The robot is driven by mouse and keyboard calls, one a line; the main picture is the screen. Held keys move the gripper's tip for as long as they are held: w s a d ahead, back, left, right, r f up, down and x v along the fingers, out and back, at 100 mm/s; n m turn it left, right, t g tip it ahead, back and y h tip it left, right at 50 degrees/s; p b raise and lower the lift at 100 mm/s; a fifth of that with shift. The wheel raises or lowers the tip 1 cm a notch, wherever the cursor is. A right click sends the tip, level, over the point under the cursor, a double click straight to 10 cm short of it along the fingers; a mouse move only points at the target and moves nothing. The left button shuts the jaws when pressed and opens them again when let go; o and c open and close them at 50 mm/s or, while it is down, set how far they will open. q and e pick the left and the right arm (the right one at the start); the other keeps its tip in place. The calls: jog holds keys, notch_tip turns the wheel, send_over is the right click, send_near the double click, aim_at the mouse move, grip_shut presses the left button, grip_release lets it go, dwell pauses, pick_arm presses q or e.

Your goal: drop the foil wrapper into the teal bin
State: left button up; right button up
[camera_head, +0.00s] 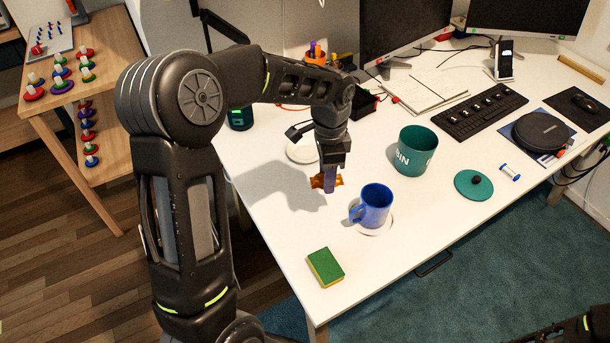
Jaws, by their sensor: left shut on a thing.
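The foil wrapper (319,181), crinkled and orange-brown, is in my left gripper (329,182), which points down over the white desk. The gripper is shut on it, and its fingers hide part of the wrapper. The teal bin (404,160), a round open container with white letters, stands on the desk to the right of the gripper. Its round teal lid (474,185) with a dark knob lies on the desk to the right of the bin. My right gripper is not in view; only a dark part shows at the bottom right corner.
A blue mug (376,202) on a white saucer (386,223) stands just right of my left gripper, in front of the bin. A green sponge (325,267) lies near the front edge. A white plate (300,150) is behind the arm. A keyboard (487,111) lies beyond the bin.

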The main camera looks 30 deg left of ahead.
pick_arm(q)
jog(key=w+d+r+n, duration=0.1)
jog(key=w+d+n, duration=0.2)
jog(key=d+n, duration=0.5)
jog(key=shift+r+n, duration=0.2)
jog(key=shift+n, duration=0.7)
jog(key=shift+d, duration=0.1)
